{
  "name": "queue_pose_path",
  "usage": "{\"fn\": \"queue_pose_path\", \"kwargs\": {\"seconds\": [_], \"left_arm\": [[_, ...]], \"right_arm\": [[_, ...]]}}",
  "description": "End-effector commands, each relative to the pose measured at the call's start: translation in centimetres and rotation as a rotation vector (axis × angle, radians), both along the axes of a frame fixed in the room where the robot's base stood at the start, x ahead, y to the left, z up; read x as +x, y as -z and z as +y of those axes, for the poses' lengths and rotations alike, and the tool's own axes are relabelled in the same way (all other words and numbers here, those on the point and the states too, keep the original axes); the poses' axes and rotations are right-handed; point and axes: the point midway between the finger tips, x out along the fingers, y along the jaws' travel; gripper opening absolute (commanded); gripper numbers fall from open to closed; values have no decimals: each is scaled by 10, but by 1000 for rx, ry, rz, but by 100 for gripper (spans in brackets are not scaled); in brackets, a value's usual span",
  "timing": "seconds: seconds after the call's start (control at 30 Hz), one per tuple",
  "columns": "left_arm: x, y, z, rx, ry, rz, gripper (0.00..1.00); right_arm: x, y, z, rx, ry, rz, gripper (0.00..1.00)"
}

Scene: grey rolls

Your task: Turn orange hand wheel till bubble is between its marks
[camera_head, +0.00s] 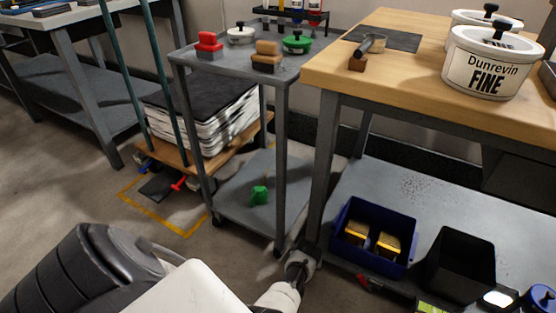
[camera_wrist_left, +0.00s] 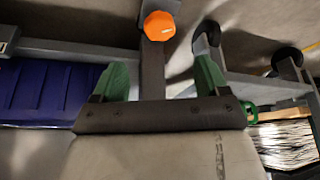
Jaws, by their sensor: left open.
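The orange hand wheel (camera_wrist_left: 159,26) shows in the left wrist view, at the end of a dark grey upright post (camera_wrist_left: 152,70). I cannot make it out in the head view. My left gripper (camera_wrist_left: 160,80) is open, with its two green fingertips apart on either side of the post. The wheel lies beyond the fingertips in the picture, not between them. In the head view my left arm reaches to the foot of the bench leg (camera_head: 325,165). No bubble or marks can be made out. My right gripper is not in view.
A grey cart (camera_head: 283,150) stands left of the wooden-topped bench (camera_head: 400,75). The bench's lower shelf holds a blue bin (camera_head: 345,225) and a black bin (camera_head: 462,262). A green object (camera_head: 260,195) lies on the cart's lower shelf. The floor at left has open room.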

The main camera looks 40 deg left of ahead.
Motion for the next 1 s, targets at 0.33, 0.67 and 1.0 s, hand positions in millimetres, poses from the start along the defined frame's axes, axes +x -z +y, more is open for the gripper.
{"fn": "queue_pose_path", "kwargs": {"seconds": [0.33,0.67,1.0], "left_arm": [[-38,-54,21,70,74,29,74],[-78,-106,25,122,207,62,74],[-118,-157,5,131,366,93,74]], "right_arm": [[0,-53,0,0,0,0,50],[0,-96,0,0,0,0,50],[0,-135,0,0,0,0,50]]}}
